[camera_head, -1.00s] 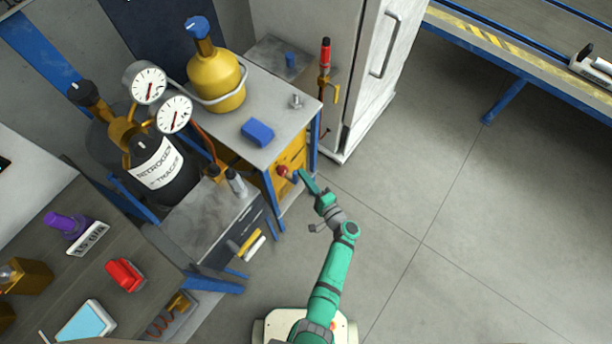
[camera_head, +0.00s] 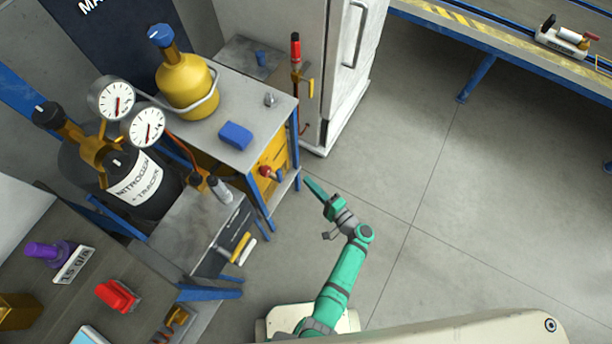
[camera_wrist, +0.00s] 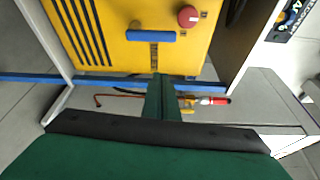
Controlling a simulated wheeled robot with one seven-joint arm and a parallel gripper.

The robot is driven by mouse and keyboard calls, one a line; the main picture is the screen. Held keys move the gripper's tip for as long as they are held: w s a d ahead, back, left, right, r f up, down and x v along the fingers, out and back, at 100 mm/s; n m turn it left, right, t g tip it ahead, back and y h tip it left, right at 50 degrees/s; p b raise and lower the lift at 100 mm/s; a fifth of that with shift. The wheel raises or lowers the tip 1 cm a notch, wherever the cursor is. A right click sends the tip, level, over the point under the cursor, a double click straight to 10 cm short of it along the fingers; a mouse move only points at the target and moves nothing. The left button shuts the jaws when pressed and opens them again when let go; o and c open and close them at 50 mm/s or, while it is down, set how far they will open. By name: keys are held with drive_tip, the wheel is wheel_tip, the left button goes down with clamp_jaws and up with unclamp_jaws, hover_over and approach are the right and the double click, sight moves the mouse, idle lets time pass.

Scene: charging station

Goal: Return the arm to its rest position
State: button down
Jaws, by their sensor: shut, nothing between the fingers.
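My green arm (camera_head: 342,277) reaches up from my base in the head view, over bare floor. My gripper (camera_head: 309,184) is at its far end, with the fingers together and empty. It points up and left toward the yellow panel with the red knob (camera_head: 265,171), and appears apart from it. In the wrist view, the closed green fingers (camera_wrist: 163,92) stand in front of the yellow unit (camera_wrist: 115,50), below its blue handle (camera_wrist: 151,36) and red knob (camera_wrist: 188,17).
A grey-topped cart (camera_head: 215,110) carries a yellow cylinder (camera_head: 186,86) and a blue block (camera_head: 235,135). A nitrogen cylinder (camera_head: 130,185) with gauges and a lower cabinet (camera_head: 185,232) stand left. A white cabinet (camera_head: 350,75) is behind. The floor (camera_head: 480,220) to the right is clear.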

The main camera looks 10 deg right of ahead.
drive_tip(key=shift+s+d, duration=0.3)
drive_tip(key=s+a+f+n+g+h, duration=0.1)
drive_tip(key=s+a+f+g+h, duration=0.25)
drive_tip(key=s+f, duration=0.55)
drive_tip(key=s+r+n+g+h, duration=0.1)
drive_tip(key=s+n+g+h, duration=0.2)
drive_tip(key=s, duration=0.9)
drive_tip(key=s+a+r+n+t+h, duration=0.1)
drive_tip(key=s+r+n+t, duration=0.1)
drive_tip(key=r, duration=0.9)
drive_tip(key=s+a+r+n+t+h, duration=0.1)
drive_tip(key=s+r+n+t, duration=0.2)
drive_tip(key=r, duration=0.9)
drive_tip(key=s+a+r+n+t+h, duration=0.1)
drive_tip(key=s+r+n+t, duration=0.1)
drive_tip(key=r, duration=1)
drive_tip(key=shift+s+a+n, duration=0.15)
drive_tip(key=shift+s+n, duration=0.25)
drive_tip(key=shift+n, duration=0.2)
